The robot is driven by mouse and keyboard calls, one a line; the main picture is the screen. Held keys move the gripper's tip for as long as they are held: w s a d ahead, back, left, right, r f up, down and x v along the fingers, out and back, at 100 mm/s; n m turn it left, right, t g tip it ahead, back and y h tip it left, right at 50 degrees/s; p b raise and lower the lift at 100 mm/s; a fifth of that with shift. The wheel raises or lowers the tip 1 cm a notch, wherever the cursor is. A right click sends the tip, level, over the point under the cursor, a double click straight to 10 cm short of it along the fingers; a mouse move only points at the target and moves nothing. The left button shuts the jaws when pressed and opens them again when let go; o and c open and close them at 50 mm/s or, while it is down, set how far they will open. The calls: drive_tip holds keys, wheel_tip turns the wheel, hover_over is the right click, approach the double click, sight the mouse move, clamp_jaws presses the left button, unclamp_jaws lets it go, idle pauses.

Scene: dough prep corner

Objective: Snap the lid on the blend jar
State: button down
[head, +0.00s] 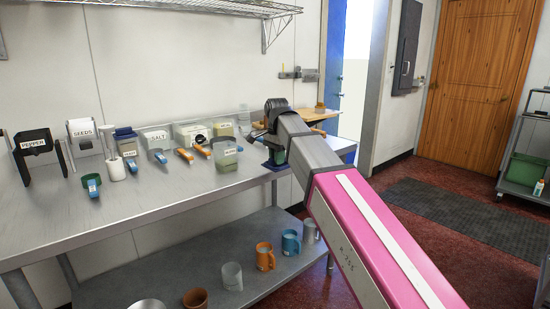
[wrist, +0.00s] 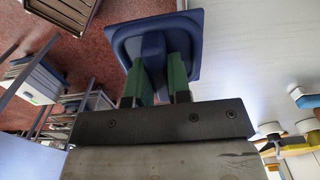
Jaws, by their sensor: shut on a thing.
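My gripper (wrist: 157,64) is shut on the raised grip of a blue square lid (wrist: 128,42), with green pads either side of it. In the head view my gripper (head: 278,155) is at the table's right end, partly hidden by my arm, and the blue lid (head: 275,167) shows under it. A clear, open-looking jar (head: 225,155) with a small label stands on the table just left of my gripper, apart from the lid. Its label is too small to read surely, so I cannot tell if it is the blend jar.
The steel table (head: 150,205) also holds a pepper holder (head: 37,150), a seeds bin (head: 82,135), a salt bin (head: 157,138), a small blue-topped container (head: 126,143) and several scoops. Mugs, including an orange one (head: 265,257), stand on the lower shelf. The table's front strip is clear.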

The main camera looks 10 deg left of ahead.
drive_tip(key=d+f+n, duration=0.2)
drive_tip(key=d+f, duration=0.3)
drive_tip(key=d, duration=0.6)
drive_tip(key=d+f+n, duration=0.3)
drive_tip(key=d+f, duration=0.2)
drive_tip(key=d, duration=0.7)
drive_tip(key=d+f+n, duration=0.3)
drive_tip(key=d+f, duration=0.2)
drive_tip(key=d, duration=0.7)
drive_tip(key=shift+s, duration=0.35)
